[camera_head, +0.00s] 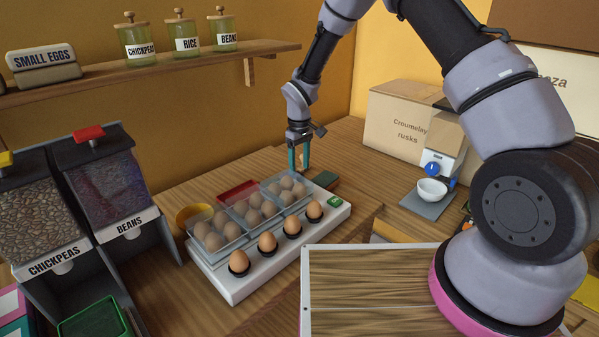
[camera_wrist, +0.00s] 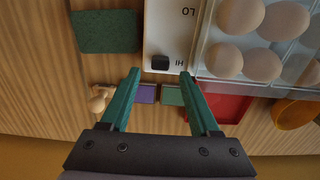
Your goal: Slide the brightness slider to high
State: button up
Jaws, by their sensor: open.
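The white egg-lamp base (camera_head: 235,286) stands on the wooden counter, with a clear egg tray on it. In the wrist view, the base's end (camera_wrist: 165,28) bears the labels LO and HI. The black slider knob (camera_wrist: 160,62) sits beside the HI label, near the base's edge. No knob shows in the head view. My gripper (camera_head: 298,167) points down at the far end of the base. In the wrist view my gripper (camera_wrist: 160,74) is open, with nothing held; the knob appears between and just beyond its fingertips. Contact cannot be told.
Several eggs fill the clear tray (camera_wrist: 209,38) beside the labels. A dark green block (camera_wrist: 106,31) lies on the other side. A red tray (camera_head: 237,190) stands behind the eggs. A wooden board (camera_head: 370,275) is in front, and a scale with a white bowl (camera_head: 432,190) stands right.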

notch_tip(320, 180, up, 8)
jog(key=shift+f, duration=0.25)
jog(key=shift+r, duration=0.1)
jog(key=s+d+r+m+t, duration=0.1)
jog(key=s+d+r+m, duration=0.15)
jog(key=d+r, duration=0.4)
jog(key=s+d+r+m+t+y, duration=0.1)
jog(key=s+d+r+m, duration=0.2)
jog(key=r, duration=0.7)
jog(key=s+d+r+m+t, duration=0.1)
jog(key=s+d+r, duration=0.2)
jog(key=d+r, duration=0.45)
jog(key=s+d+r+m+t, duration=0.2)
jog(key=s+d+r+m, duration=0.1)
jog(key=s, duration=0.6)
jog(key=s+d+r+m+t+y, duration=0.1)
jog(key=s+d+r+m+t, duration=0.1)
jog(key=s+d+r, duration=0.3)
jog(key=s+r+m, duration=0.1)
jog(key=s, duration=0.3)
jog(key=shift+s+m, duration=0.35)
jog(key=shift+d, duration=0.1)
dwell(1.0)
